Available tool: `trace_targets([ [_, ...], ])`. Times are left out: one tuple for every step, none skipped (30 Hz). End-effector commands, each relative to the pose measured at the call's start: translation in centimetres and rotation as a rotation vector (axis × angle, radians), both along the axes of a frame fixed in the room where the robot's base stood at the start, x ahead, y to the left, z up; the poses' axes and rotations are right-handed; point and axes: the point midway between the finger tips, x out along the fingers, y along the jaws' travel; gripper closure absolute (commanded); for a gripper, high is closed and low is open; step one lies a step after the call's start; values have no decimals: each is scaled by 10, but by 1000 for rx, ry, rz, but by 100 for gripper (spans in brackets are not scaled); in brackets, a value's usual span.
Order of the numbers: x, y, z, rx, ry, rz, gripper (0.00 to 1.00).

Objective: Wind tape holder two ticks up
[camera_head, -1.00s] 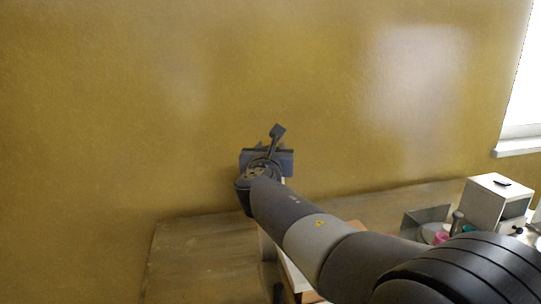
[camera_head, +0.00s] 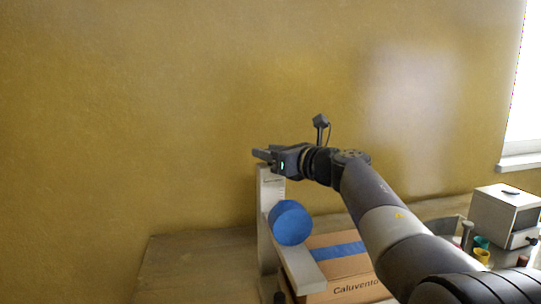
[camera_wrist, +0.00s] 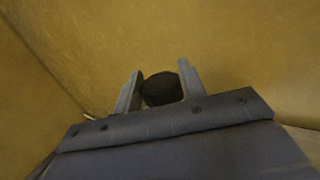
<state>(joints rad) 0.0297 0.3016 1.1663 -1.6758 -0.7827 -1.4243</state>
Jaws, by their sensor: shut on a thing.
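The tape holder is a pale upright post (camera_head: 264,215) with a blue tape roll (camera_head: 290,222) on its right side. My gripper (camera_head: 262,155) is at the top of the post, pointing left. In the wrist view a dark round knob (camera_wrist: 161,89) sits between the two fingers of my gripper (camera_wrist: 160,78), which are shut on it. In the head view the knob is hidden by the gripper. Any tick marks are too small to read.
A cardboard box (camera_head: 350,285) marked "Caluvento", with blue tape across its top, is right of the post. A white cabinet (camera_head: 495,213) and small coloured cups (camera_head: 481,255) stand at the far right. The bench (camera_head: 190,265) is bare at left.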

Motion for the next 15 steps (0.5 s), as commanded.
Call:
trace_targets([
  [3,-2,2,0,1,42,84],
  [2,-2,2,1,1,71,84],
  [3,-2,3,1,1,109,84],
  [2,-2,3,1,1,137,84],
  [2,-2,3,1,1,167,84],
  [2,-2,3,1,1,204,84],
  [3,-2,4,1,0,232,84],
  [2,-2,4,2,1,260,84],
  [2,-1,4,2,1,298,84],
  [2,-1,4,2,1,325,84],
  [2,-1,4,2,1,352,84],
  [2,-1,4,2,1,385,84],
  [2,-1,4,2,1,410,84],
  [2,-1,4,3,0,434,84],
  [2,-1,4,3,0,465,84],
])
